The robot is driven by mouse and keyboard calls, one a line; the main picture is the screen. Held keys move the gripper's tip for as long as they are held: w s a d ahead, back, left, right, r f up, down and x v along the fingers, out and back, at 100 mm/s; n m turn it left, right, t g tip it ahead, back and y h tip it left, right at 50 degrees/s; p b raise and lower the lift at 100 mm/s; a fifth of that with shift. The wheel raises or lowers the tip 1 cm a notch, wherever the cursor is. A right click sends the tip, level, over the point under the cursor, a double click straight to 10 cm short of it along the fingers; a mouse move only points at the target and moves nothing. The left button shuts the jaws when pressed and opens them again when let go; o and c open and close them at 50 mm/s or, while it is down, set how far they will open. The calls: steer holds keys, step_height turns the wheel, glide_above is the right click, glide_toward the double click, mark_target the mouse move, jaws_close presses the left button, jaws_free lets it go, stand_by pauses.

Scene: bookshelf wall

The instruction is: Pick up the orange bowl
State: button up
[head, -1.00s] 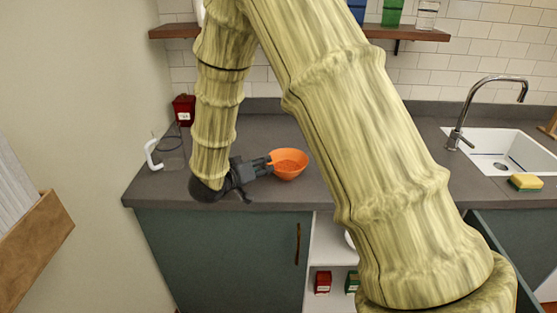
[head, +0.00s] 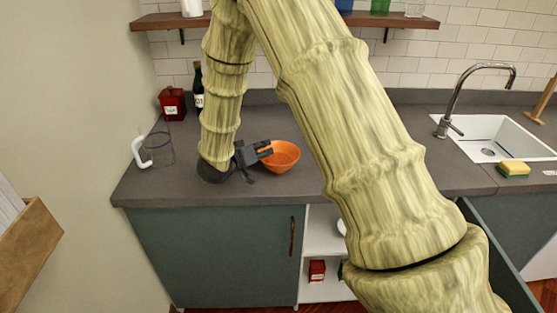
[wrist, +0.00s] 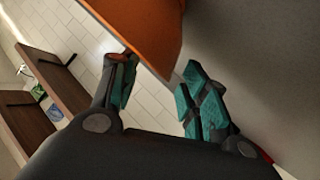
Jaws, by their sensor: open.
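The orange bowl (head: 284,157) is on the grey counter, left of the sink, in the head view. My gripper (head: 265,152) is at the bowl's left side, low over the counter, with its fingers overlapping the rim in the picture. In the wrist view the bowl (wrist: 150,28) fills the top middle, and part of it is cut off. My gripper (wrist: 160,66) is open there, its two teal-padded fingers apart, with the bowl's edge near the gap between the tips. Whether a finger touches the bowl cannot be told.
The sink (head: 490,140) and a yellow sponge (head: 514,168) are at right. A wooden shelf (head: 290,20) hangs above.

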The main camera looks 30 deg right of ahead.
mark_target(268, 147)
steer(key=x, duration=0.4)
steer(key=shift+s+d+p, duration=0.1)
steer(key=shift+s+p, duration=0.05)
steer(key=shift+p, duration=0.25)
jaws_close()
steer(key=shift+r, duration=0.15)
